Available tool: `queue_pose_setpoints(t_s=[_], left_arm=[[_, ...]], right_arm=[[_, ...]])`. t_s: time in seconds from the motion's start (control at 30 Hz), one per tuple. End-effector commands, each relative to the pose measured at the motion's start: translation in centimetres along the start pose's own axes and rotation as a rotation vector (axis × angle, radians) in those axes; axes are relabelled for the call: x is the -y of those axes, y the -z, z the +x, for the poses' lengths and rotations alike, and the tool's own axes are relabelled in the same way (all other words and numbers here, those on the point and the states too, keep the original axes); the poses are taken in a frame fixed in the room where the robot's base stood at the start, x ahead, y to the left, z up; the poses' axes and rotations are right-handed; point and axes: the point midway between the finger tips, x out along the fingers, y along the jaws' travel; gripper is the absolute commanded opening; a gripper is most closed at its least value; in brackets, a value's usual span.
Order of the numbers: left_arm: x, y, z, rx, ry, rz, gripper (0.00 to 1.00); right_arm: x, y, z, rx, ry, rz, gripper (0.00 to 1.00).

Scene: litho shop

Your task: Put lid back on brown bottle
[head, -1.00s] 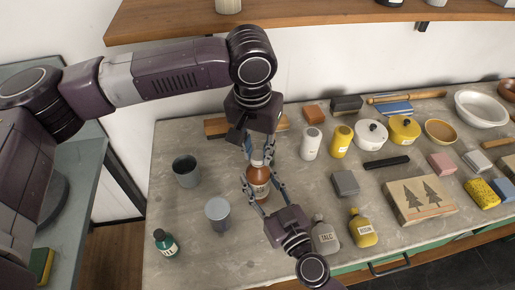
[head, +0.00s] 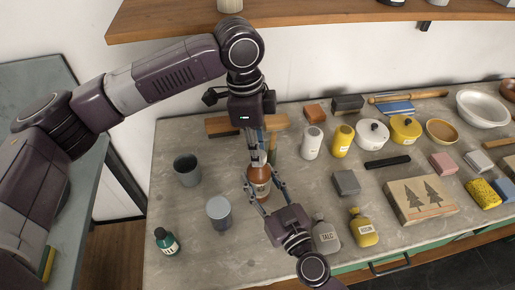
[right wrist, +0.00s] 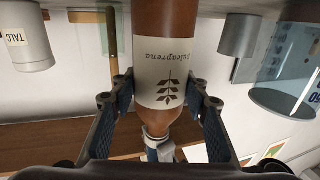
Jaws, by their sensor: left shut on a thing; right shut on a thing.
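The brown bottle (head: 260,187) stands upright on the grey worktop in the head view. It fills the middle of the right wrist view (right wrist: 167,80), upside down there, with a white label. My right gripper (head: 261,190) is shut on it, one finger on each side. My left gripper (head: 258,160) points down from above and is shut at the bottle's top. The lid is mostly hidden between its fingers, right at the mouth. A pale band shows at the neck in the right wrist view; I cannot tell whether the lid is seated.
A wooden shelf (head: 310,22) hangs above.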

Motion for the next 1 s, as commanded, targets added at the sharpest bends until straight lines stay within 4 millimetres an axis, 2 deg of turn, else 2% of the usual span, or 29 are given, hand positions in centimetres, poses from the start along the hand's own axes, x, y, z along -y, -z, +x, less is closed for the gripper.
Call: queue_pose_setpoints(t_s=[0.8,0.9,1.0], left_arm=[[0.49,0.29,0.09,0.002,-0.161,1.344,0.17],[0.50,0.33,0.10,0.002,-0.179,1.480,0.17],[0.51,0.27,0.09,0.002,-0.179,1.490,0.17]], right_arm=[[-0.02,0.01,-0.02,0.000,-0.001,0.000,0.00],[-0.02,0.01,-0.02,0.000,0.000,0.000,0.00],[-0.01,0.01,-0.02,0.000,0.000,0.000,0.00]])
